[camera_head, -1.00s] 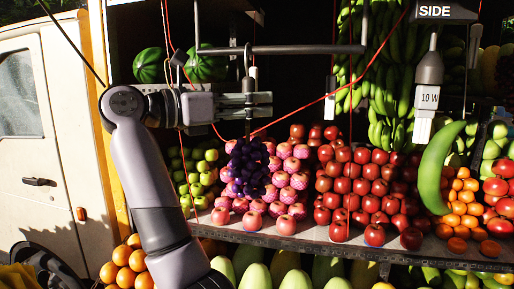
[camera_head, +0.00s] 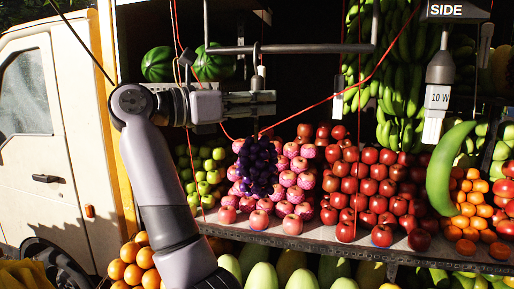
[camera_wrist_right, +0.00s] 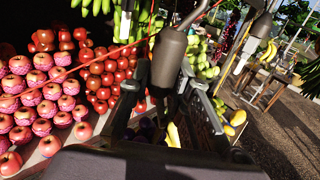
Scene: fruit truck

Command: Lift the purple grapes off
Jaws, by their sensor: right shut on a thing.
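The purple grapes (camera_head: 257,167) hang as a dark bunch in front of the pink-wrapped apples in the head view. My right gripper (camera_head: 266,104) is directly above the bunch, level, with its fingers shut at the top of it; the exact grip point on the stem is too small to see. A thin hook (camera_head: 256,62) comes down from a grey bar just above the gripper. In the wrist view, dark grapes (camera_wrist_right: 147,128) show partly between the fingers, largely hidden by the gripper body. My left gripper is not in view.
The grey bar (camera_head: 300,49) and red cords run close above and around my gripper. Wrapped apples (camera_head: 292,224) and red apples (camera_head: 345,231) are stacked behind and below. A hanging grey lamp (camera_head: 439,75), bananas (camera_head: 405,80) and watermelons (camera_head: 213,65) surround the display.

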